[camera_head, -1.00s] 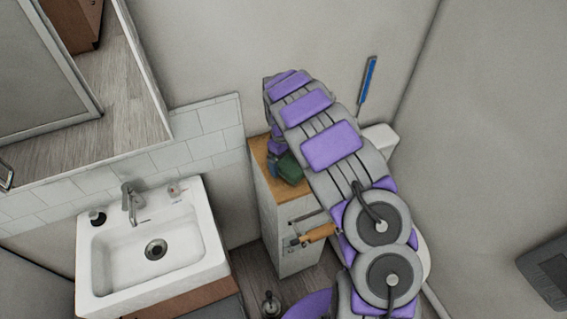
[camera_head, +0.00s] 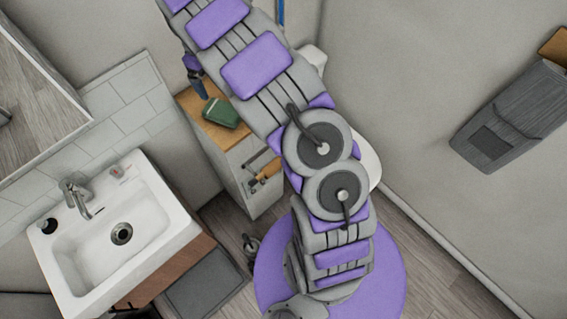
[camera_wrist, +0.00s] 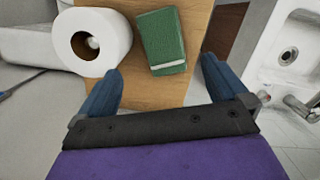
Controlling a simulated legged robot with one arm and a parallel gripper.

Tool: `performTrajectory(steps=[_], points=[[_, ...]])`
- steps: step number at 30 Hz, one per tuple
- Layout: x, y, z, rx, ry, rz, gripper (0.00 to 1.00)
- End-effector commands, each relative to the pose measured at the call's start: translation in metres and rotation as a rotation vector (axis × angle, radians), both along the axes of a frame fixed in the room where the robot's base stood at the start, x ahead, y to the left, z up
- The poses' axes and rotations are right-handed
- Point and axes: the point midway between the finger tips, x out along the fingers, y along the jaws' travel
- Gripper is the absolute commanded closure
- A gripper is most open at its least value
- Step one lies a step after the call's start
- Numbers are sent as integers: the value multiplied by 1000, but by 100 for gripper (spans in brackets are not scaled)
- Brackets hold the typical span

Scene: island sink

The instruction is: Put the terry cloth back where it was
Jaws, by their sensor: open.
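A green folded block with a pale edge, which looks like the terry cloth (camera_head: 221,112), lies on the wooden top of a narrow cabinet (camera_head: 192,103). In the wrist view the cloth (camera_wrist: 161,40) lies on the wood beside a white paper roll (camera_wrist: 92,42). My gripper (camera_wrist: 161,72) is open and empty, its two blue fingers spread apart with bare wood between them. The cloth is just beyond the fingertips and is not held.
A white sink (camera_head: 110,225) with a tap stands at the left. An orange-brown item (camera_head: 266,171) is at a rail on the cabinet's side. A dark wall-mounted box (camera_head: 513,112) is at the right.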

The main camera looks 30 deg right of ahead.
Motion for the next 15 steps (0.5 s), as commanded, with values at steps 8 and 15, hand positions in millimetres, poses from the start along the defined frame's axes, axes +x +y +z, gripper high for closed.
performTrajectory(steps=[8,15], points=[[-51,-22,51,-56,-16,-151,0],[-103,-33,87,-79,-28,-271,0]])
